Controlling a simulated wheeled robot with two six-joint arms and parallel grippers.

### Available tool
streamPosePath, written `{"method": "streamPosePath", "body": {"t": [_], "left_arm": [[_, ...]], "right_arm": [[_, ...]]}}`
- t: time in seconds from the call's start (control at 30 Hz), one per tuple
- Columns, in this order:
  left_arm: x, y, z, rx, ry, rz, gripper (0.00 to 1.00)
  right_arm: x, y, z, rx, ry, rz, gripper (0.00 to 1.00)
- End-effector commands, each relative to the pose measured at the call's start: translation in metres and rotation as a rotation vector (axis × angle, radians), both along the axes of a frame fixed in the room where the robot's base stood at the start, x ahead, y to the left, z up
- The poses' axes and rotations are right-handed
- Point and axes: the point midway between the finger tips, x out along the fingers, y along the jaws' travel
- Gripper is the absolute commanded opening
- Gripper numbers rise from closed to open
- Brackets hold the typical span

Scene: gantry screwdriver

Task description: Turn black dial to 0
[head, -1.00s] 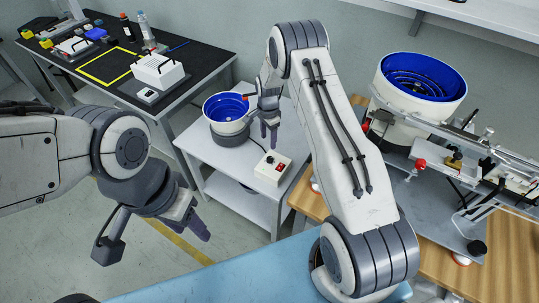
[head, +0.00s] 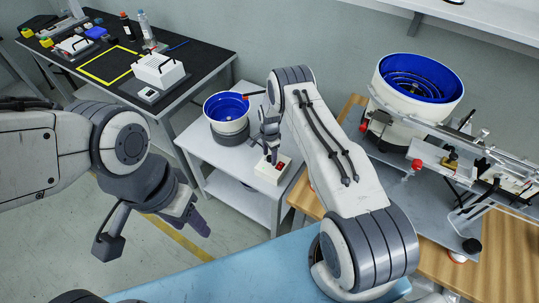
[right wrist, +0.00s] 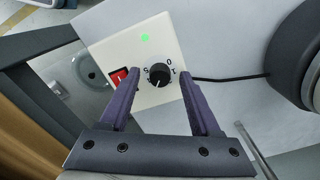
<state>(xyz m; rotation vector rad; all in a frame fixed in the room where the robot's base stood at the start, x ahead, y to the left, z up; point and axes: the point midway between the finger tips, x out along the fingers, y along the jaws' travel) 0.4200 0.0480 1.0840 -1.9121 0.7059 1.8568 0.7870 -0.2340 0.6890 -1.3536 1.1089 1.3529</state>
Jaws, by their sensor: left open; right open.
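The white control box (head: 267,173) sits on the small grey-white table. In the right wrist view the black dial (right wrist: 159,75) is on its top face, with printed marks around it. Its white pointer line appears to face down and slightly left in the picture. A red switch (right wrist: 119,78) and a lit green lamp (right wrist: 145,38) are beside it. My right gripper (right wrist: 157,70) is open, one finger on each side of the dial, with gaps to it. In the head view this gripper (head: 272,152) hides the dial. My left gripper (head: 200,222) is open, empty, far from the box.
A small blue-bowled feeder (head: 227,112) stands behind the box on the small table (head: 200,145). A larger blue-bowled feeder (head: 415,90) and a rail stand on the wooden bench at right. A black cable (right wrist: 230,78) runs from the box.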

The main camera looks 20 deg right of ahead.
Motion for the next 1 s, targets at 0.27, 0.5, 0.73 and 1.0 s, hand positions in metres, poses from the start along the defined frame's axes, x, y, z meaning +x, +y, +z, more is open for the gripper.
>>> {"method": "streamPosePath", "body": {"t": [0.27, 0.5, 0.73, 1.0], "left_arm": [[0.000, 0.000, 0.000, 0.000, 0.000, 0.000, 0.50], [0.000, 0.000, -0.002, 0.000, 0.000, 0.000, 0.50], [0.000, 0.000, -0.011, 0.000, 0.000, 0.000, 0.50], [0.000, 0.000, -0.033, 0.000, 0.000, 0.000, 0.50]], "right_arm": [[0.000, 0.000, 0.000, 0.000, 0.000, 0.000, 0.00], [0.000, 0.000, 0.000, 0.000, 0.000, 0.008, 0.00], [0.000, 0.000, -0.002, 0.000, 0.000, 0.082, 0.00], [0.000, 0.000, -0.003, 0.000, 0.000, 0.289, 0.00]]}}
